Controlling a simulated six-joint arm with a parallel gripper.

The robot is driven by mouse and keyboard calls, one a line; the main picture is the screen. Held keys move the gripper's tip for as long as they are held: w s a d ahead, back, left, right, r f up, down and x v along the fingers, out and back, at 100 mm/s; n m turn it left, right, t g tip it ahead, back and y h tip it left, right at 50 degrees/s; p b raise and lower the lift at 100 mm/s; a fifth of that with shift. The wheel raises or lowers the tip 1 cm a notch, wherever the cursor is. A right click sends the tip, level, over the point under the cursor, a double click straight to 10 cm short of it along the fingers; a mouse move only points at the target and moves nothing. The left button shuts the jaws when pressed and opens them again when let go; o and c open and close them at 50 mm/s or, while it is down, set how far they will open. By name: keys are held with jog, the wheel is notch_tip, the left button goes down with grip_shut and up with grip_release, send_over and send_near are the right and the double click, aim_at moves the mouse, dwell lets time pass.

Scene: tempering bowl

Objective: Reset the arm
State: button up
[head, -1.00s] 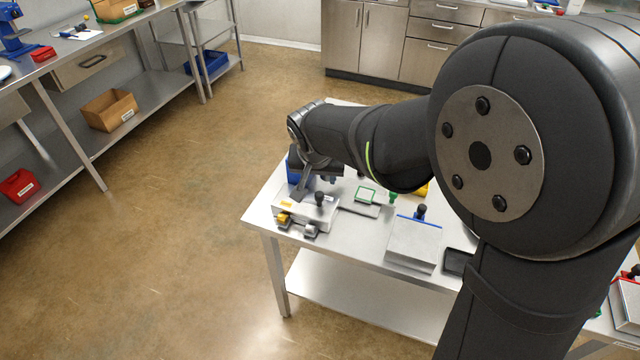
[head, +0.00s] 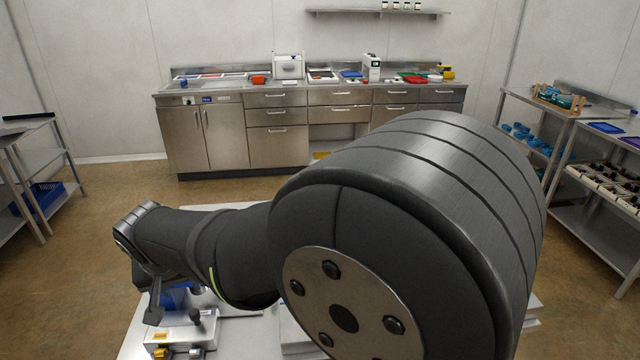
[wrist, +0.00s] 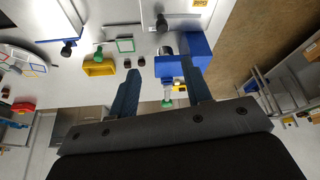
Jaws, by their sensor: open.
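My gripper (wrist: 162,82) is open, with its two blue-grey fingers spread apart in the wrist view. Nothing is clamped between them; a blue block (wrist: 168,66) and a green-tipped item show beyond the gap. In the head view my dark arm reaches left over the metal work table (head: 133,345), and my gripper (head: 155,303) points down at its end. It is above a light grey block (head: 178,337) with a black knob. The gripper is partly hidden by the wrist there.
In the wrist view a blue box (wrist: 198,50) stands just beyond the right finger, and a yellow bin (wrist: 98,69) lies left. In the head view a steel counter (head: 270,142) runs along the back wall. Shelves (head: 590,118) stand right.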

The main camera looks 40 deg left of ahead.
aim_at(195, 311)
jog(key=x, duration=1.6)
jog(key=shift+a+f, duration=0.15)
jog(key=shift+f, duration=0.05)
dwell(1.4)
